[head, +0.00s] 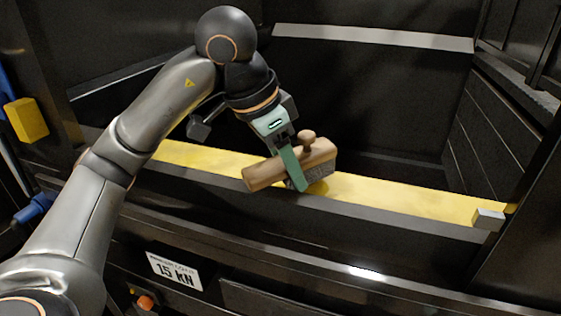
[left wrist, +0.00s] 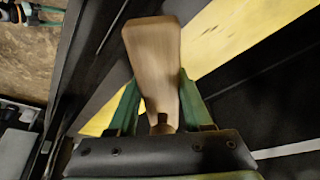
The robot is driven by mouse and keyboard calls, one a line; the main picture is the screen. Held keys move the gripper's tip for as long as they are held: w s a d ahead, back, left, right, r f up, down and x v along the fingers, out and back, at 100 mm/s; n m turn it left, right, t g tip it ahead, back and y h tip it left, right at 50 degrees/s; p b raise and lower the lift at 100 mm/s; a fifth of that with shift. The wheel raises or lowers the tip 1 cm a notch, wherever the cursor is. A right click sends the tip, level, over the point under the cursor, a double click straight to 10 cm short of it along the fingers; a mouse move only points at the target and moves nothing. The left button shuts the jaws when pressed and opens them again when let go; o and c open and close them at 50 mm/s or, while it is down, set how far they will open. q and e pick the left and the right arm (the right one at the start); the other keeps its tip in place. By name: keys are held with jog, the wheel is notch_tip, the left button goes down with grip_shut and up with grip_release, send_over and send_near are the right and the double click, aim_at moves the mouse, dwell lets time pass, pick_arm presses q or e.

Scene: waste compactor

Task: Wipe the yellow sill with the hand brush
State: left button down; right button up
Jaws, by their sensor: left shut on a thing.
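The yellow sill (head: 400,197) runs across the front of the dark compactor opening in the head view. It also crosses the left wrist view (left wrist: 235,35) behind the brush. My left gripper (head: 296,174) is shut on the wooden hand brush (head: 262,174), with a green finger on either side of it in the left wrist view (left wrist: 155,98). The brush has a round knob on top and dark bristles below. It is over the middle of the sill, bristles down. I cannot tell whether the bristles touch the sill. My right gripper is not in view.
A small grey block (head: 489,218) sits at the sill's right end. A yellow box (head: 27,119) is on the left wall. A 15 KN plate (head: 174,271) and an orange button (head: 146,302) are on the front below.

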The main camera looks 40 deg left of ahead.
pick_arm(q)
jog(key=shift+w+d+f, duration=0.1)
jog(key=shift+d, duration=0.8)
jog(key=shift+w+d+f, duration=0.1)
jog(key=shift+d, duration=0.75)
jog(key=shift+w+d+p, duration=0.2)
jog(key=shift+d+p, duration=0.3)
jog(key=shift+d, duration=0.3)
jog(key=shift+w+d+r+p, duration=0.15)
jog(key=shift+w+d, duration=0.1)
jog(key=shift+d, duration=0.65)
jog(key=shift+w+d+p, duration=0.15)
jog(key=shift+w+d, duration=0.15)
jog(key=shift+d, duration=0.55)
jog(key=shift+w+d+r+p, duration=0.15)
jog(key=shift+w+d, duration=0.1)
jog(key=shift+d, duration=0.65)
jog(key=shift+f, duration=0.1)
notch_tip(320, 180, up, 4)
jog(key=p, duration=0.2)
jog(key=shift+s+p, duration=0.15)
jog(key=shift+p, duration=0.2)
notch_tip(320, 180, up, 2)
jog(key=shift+a+r+p, duration=0.1)
jog(key=shift+r+p, duration=0.1)
jog(key=shift+p, duration=0.5)
